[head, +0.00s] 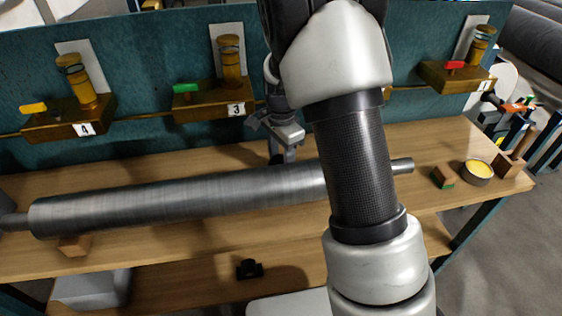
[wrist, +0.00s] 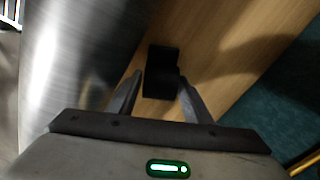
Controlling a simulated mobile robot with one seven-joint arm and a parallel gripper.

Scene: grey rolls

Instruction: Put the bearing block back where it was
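In the wrist view a small black block (wrist: 161,62), which looks like the bearing block, is at the fingertips, seen against the wooden bench. My gripper (wrist: 161,77) has one finger on each side of its near part, with little or no gap. I cannot tell whether the fingers press on it or whether it rests on the wood. In the head view my gripper (head: 284,156) points down behind the long grey roll (head: 180,197), and the block there is hidden. Another black block (head: 249,269) sits in front of the roll, on the lower wooden surface.
The teal panel (head: 150,60) with numbered brass valve units stands close behind my gripper. The roll lies along the bench (head: 440,140), with a wooden support (head: 74,245) under its left part. A green-topped block (head: 443,177) and a yellow-filled tin (head: 478,171) are at the right end.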

